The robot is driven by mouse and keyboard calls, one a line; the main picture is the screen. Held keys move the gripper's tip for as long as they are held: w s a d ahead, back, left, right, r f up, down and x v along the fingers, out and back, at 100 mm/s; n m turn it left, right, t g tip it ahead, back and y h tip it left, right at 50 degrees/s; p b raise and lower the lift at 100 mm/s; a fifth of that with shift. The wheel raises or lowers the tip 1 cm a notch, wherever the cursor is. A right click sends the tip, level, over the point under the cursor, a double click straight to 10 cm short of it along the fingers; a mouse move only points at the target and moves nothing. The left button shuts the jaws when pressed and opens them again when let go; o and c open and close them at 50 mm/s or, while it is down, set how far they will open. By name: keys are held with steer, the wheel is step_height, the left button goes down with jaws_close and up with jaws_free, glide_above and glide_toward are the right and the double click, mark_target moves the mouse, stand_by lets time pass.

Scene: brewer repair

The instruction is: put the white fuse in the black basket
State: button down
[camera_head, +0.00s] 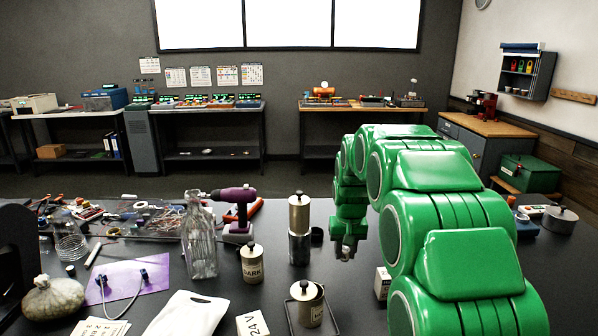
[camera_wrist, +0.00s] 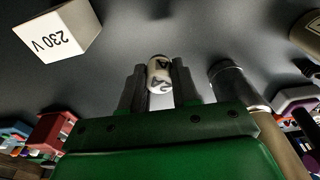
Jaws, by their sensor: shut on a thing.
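My gripper (camera_head: 346,250) is over the dark table, just right of the tall metal cylinder (camera_head: 299,246). In the wrist view its fingers (camera_wrist: 159,82) are shut on a small white cylinder with dark print, the white fuse (camera_wrist: 159,70). The fuse is barely visible in the head view. I cannot clearly make out a black basket. A dark wire frame (camera_head: 333,322) stands at the front around a lidded canister (camera_head: 307,306), and I cannot tell if it is a basket.
A box marked 230 V (camera_wrist: 62,32) stands near my gripper. Bare table shows beyond the gripper.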

steer(key=f, duration=0.1)
steer(key=w+f, duration=0.1)
steer(key=f, duration=0.3)
steer(key=shift+w+d, duration=0.15)
steer(key=shift+w, duration=0.15)
steer(key=shift+r, duration=0.1)
steer(key=s+a+r, duration=0.1)
steer(key=s+r, duration=0.3)
steer(key=s, duration=0.3)
steer(key=s+a+r, duration=0.2)
steer(key=s+r, duration=0.3)
steer(key=s, duration=0.2)
glide_above(331, 283)
steer(key=s, duration=0.1)
step_height(331, 283, down, 8)
steer(key=shift+s+f, duration=0.15)
steer(key=shift+f, duration=0.05)
steer(key=shift+w+f, duration=0.45)
steer(key=shift+f, duration=0.15)
steer(key=shift+w+f, duration=0.1)
steer(key=shift+f, duration=1.45)
steer(key=shift+f, duration=0.15)
